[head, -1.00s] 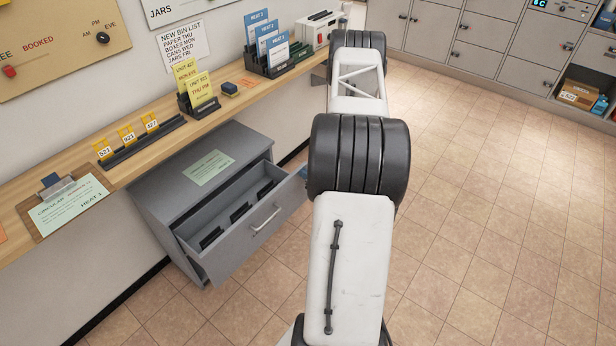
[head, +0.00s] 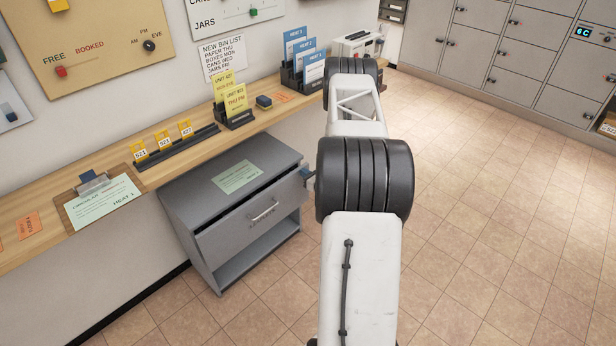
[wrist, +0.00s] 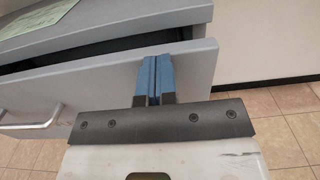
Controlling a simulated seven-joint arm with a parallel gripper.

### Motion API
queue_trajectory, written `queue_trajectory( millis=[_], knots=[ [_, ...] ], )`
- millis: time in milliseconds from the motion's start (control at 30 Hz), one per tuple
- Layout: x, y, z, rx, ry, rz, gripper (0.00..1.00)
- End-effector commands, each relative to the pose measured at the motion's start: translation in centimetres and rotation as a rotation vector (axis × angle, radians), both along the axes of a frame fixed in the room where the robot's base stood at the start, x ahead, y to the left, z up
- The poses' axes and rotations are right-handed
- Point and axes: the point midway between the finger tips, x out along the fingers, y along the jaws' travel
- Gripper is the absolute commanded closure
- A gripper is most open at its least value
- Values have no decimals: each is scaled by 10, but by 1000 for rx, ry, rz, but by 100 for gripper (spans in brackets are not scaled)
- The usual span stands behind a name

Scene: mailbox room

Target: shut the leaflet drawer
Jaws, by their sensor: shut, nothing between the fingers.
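The leaflet drawer (head: 248,221) is in the grey cabinet (head: 207,181) under the counter. Its front stands slightly out, with a narrow dark gap along its top edge. The drawer front (wrist: 95,85) and its pale bar handle (wrist: 32,122) also show in the wrist view. My gripper (wrist: 155,62) is shut and empty, its blue fingertips at the right end of the drawer front, seemingly against it. In the head view my gripper (head: 308,176) is partly hidden behind my arm, beside the cabinet's right side.
A green sheet (head: 238,177) lies on the cabinet top. An open shelf space (head: 255,258) is below the drawer. The wooden counter (head: 155,172) above holds a clipboard, yellow tags and card holders. The tiled floor (head: 480,200) at right is clear.

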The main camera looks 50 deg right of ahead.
Motion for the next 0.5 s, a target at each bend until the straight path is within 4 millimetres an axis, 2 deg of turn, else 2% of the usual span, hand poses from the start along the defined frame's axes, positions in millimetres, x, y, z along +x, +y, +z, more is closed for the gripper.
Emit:
queue_trajectory(
  millis=[500],
  knots=[
    [-5, 0, 0, 0, 0, 0, 100]
  ],
)
